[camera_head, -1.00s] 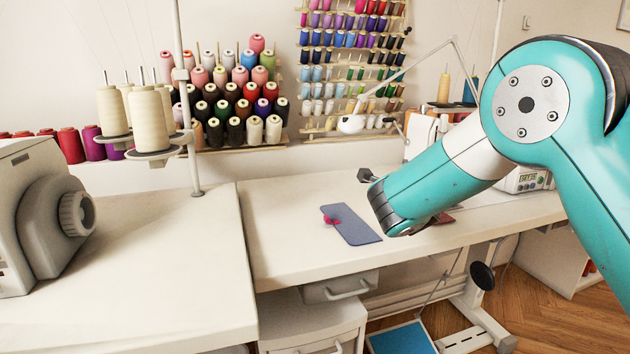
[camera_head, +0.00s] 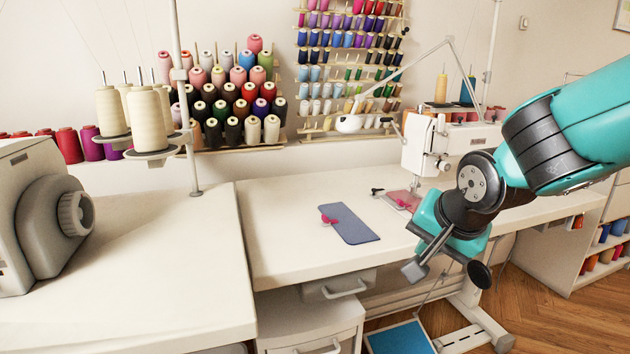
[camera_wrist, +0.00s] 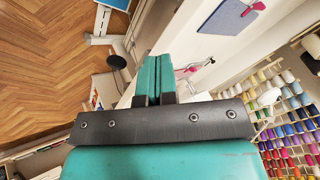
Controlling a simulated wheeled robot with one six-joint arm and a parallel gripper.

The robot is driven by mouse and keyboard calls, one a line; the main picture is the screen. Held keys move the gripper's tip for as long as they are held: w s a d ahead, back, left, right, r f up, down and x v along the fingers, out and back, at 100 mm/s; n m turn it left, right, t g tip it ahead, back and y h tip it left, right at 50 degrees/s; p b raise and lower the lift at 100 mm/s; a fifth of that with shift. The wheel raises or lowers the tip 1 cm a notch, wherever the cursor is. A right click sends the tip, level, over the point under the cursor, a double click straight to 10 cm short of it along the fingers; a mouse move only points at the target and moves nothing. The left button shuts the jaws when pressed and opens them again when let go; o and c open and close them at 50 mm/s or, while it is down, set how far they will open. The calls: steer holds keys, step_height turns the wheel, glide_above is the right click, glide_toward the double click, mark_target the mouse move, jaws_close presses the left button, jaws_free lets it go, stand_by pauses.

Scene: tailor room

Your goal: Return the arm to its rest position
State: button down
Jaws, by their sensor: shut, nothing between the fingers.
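My gripper (camera_head: 416,268) is in front of the front edge of the sewing table (camera_head: 290,240), at the right of the head view. My arm comes in from the right edge and bends down at the wrist. In the wrist view the two teal fingers of my gripper (camera_wrist: 156,70) lie side by side, shut, with nothing held. The table and floor show beyond them. In the head view part of the gripper is hard to make out against its own wrist.
A blue-grey flat piece (camera_head: 350,225) with a pink item (camera_head: 329,220) lies on the table. A white sewing machine (camera_head: 430,145) stands behind my wrist, with pink cloth (camera_head: 403,200) by it. A black pad (camera_head: 480,275) hangs below. Spool racks (camera_head: 235,148) line the wall.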

steer(key=s+a+n+g+y, duration=0.3)
steer(key=s+n+g, duration=0.4)
steer(key=s+n, duration=1.05)
steer(key=s+r+m+p, duration=0.2)
steer(key=r+p, duration=1)
steer(key=r, duration=0.1)
steer(key=s+r+m+p, duration=0.2)
steer(key=s+r+p, duration=0.1)
steer(key=r+p, duration=1)
